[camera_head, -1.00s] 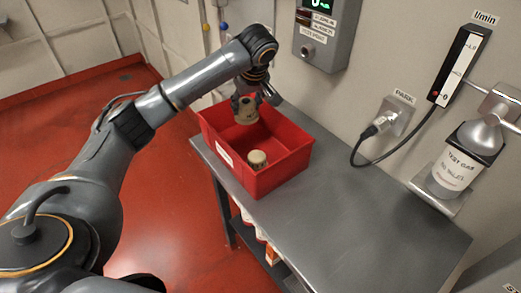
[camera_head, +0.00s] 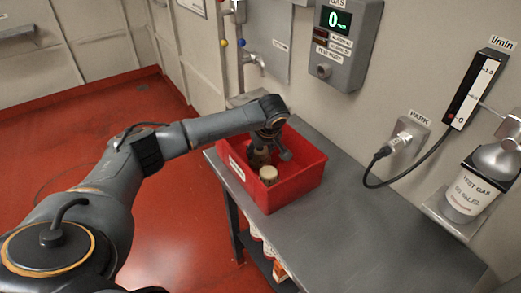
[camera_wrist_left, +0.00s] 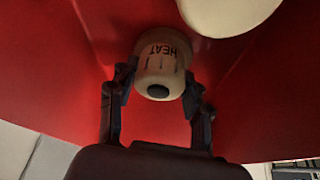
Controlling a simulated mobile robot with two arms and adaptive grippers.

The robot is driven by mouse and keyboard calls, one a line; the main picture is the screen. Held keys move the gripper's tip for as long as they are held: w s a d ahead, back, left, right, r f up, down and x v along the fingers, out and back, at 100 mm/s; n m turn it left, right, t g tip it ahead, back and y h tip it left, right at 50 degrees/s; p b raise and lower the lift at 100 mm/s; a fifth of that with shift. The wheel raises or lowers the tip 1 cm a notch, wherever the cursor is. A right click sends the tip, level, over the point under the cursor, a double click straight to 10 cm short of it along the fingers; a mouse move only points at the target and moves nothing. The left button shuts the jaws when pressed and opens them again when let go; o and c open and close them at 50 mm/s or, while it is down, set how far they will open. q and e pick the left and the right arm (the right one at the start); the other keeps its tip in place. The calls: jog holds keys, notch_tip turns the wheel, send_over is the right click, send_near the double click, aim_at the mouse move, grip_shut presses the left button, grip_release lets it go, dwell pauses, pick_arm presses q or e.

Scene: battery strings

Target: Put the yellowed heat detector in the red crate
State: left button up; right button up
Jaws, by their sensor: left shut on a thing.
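The red crate (camera_head: 290,192) stands on the left end of the grey bench. My left gripper (camera_head: 264,152) reaches down inside it, partly hidden by its own wrist. It is shut on the heat detector (camera_head: 258,158), a yellowed, beige cylinder. In the left wrist view the heat detector (camera_wrist_left: 160,72), with HEAT printed on it, sits between the two fingers of my left gripper (camera_wrist_left: 158,98), against the red crate walls (camera_wrist_left: 60,70). I cannot tell whether it touches the crate floor. My right gripper is not in view.
Another pale, round-topped item (camera_head: 268,174) stands in the crate close in front of the held detector; a pale round shape (camera_wrist_left: 225,12) shows in the wrist view. The grey bench (camera_head: 370,210) is clear to the right. A test gas bottle (camera_head: 470,190) hangs on the wall.

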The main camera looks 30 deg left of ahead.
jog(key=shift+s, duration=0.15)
pick_arm(q)
jog(key=o, duration=1.2)
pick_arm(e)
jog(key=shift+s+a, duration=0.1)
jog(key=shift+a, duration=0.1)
pick_arm(q)
jog(key=b+v, duration=0.1)
jog(key=v, duration=1.1)
jog(key=shift+r, duration=0.15)
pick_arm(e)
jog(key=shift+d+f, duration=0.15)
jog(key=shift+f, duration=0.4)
